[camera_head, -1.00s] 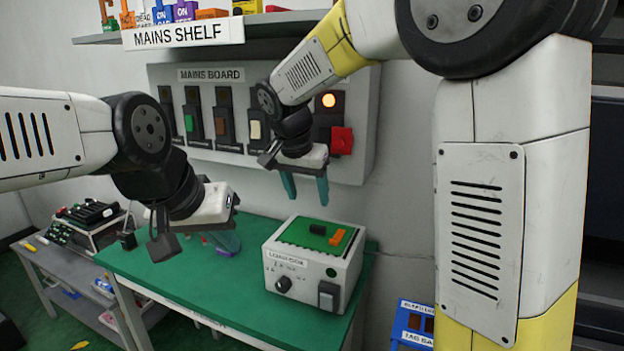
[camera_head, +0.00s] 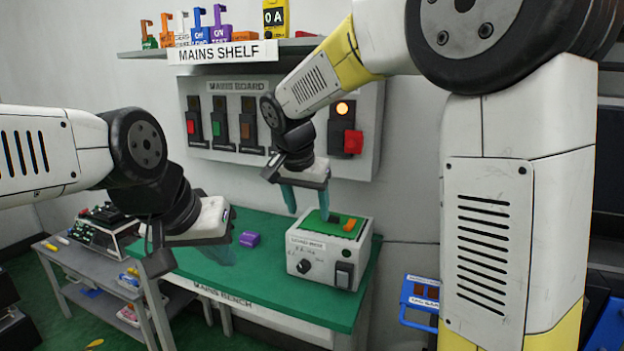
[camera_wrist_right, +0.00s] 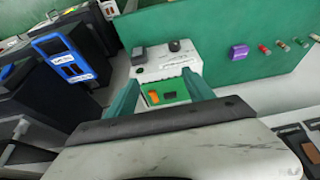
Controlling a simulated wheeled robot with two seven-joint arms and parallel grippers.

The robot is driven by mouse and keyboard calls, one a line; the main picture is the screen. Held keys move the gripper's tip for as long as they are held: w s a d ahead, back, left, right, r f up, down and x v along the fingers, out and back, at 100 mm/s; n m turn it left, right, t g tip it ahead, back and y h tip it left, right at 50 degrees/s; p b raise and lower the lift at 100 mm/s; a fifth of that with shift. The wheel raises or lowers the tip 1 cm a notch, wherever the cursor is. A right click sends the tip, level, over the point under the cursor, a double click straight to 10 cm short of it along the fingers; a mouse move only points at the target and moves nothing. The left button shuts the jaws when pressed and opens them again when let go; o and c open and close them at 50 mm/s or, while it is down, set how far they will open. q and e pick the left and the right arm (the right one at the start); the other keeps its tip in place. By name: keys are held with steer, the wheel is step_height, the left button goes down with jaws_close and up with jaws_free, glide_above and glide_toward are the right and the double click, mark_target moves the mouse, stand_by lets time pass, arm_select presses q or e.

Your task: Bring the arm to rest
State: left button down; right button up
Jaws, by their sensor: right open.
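My right gripper (camera_head: 307,211) hangs in front of the mains board (camera_head: 367,110), fingers down, open and empty. It is above and left of the grey load box (camera_head: 318,271). In the right wrist view the teal fingers (camera_wrist_right: 160,82) are spread, with the box (camera_wrist_right: 165,62) beyond them. My left gripper (camera_head: 220,258) is low over the left part of the green bench (camera_head: 270,278); its overlapping fingers do not show whether it is open. The board carries a red lever (camera_head: 353,142) below a lit orange lamp (camera_head: 342,108); further levers are at left. My right arm hides part of the board.
A purple block (camera_head: 249,239) lies on the bench between the left gripper and the box. The mains shelf (camera_head: 140,55) with coloured tags is above the board. A grey side table (camera_head: 60,262) stands left. A blue item (camera_head: 420,297) is right of the bench.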

steer(key=s+d+r+n+t+y, duration=0.1)
steer(key=s+d+n+t+y, duration=0.1)
steer(key=s+d, duration=1.3)
steer(key=s+n+y, duration=0.1)
steer(key=s+n, duration=0.1)
steer(key=s, duration=0.1)
steer(key=shift+s+n+y, duration=0.35)
steer(key=shift+n+y, duration=0.05)
steer(key=shift+d+r, duration=0.1)
